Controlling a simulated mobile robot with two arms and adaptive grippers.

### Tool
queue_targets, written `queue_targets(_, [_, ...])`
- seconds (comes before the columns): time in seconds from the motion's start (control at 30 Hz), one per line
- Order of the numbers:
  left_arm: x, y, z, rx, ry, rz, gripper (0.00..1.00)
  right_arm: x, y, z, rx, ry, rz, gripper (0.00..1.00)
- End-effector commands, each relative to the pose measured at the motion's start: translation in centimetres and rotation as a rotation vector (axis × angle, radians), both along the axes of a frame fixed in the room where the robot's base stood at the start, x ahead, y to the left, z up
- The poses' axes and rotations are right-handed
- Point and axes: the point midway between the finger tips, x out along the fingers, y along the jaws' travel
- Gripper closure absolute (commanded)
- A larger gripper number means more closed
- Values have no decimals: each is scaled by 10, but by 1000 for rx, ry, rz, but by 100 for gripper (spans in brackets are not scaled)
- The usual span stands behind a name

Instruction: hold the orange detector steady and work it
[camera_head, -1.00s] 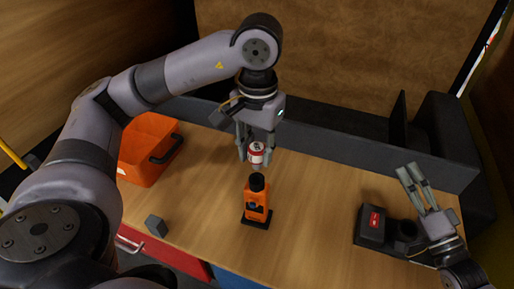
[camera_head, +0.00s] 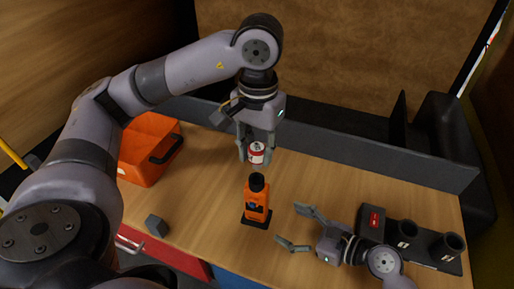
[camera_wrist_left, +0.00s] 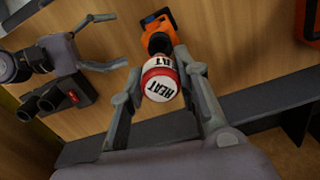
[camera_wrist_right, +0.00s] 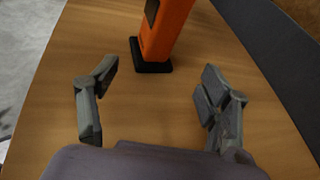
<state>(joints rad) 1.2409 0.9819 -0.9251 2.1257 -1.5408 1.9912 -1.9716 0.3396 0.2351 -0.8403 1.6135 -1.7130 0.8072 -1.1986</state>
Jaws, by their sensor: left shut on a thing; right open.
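The orange detector (camera_head: 256,204) stands upright on a dark foot in the middle of the table, with a black top. My left gripper (camera_head: 256,159) is shut on a red and white can (camera_head: 257,148), above the detector's top. In the left wrist view the can (camera_wrist_left: 160,86) reads "HEAT" on its end and overlaps the detector's black top (camera_wrist_left: 159,43); the gap between them is hard to judge. My right gripper (camera_head: 292,228) is open and empty, low over the table, its fingers pointing at the detector's lower part. In the right wrist view the detector (camera_wrist_right: 163,30) stands beyond the open fingers.
A black holder (camera_head: 438,262) with two cups and a red-labelled part (camera_head: 375,220) is right of my right gripper. An orange bin (camera_head: 140,165) stands at back left. A small grey block (camera_head: 156,225) lies near the front edge. A grey rail (camera_head: 330,155) runs along the back.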

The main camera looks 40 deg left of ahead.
Motion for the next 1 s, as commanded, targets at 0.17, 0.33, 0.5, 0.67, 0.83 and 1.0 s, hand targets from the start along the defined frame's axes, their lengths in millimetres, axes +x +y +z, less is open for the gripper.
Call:
queue_targets(0.17, [0, 0, 0, 0, 0, 0, 99, -6, 3, 0, 17, 99, 8, 28])
queue_targets(0.33, [0, 0, 0, 0, 0, 0, 99, -6, 20, -5, 18, 99, 9, 28])
queue_targets(0.5, [0, 0, 0, 0, 0, 0, 99, -5, 44, -12, 17, 97, 9, 28])
queue_targets(0.67, [0, 0, 0, 0, 0, 0, 99, -5, 66, -19, 15, 95, 9, 28])
queue_targets(0.83, [0, 0, 0, 0, 0, 0, 99, -5, 84, -25, 15, 94, 10, 28])
queue_targets(1.0, [0, 0, 0, 0, 0, 0, 99, -5, 92, -28, 15, 92, 8, 28])
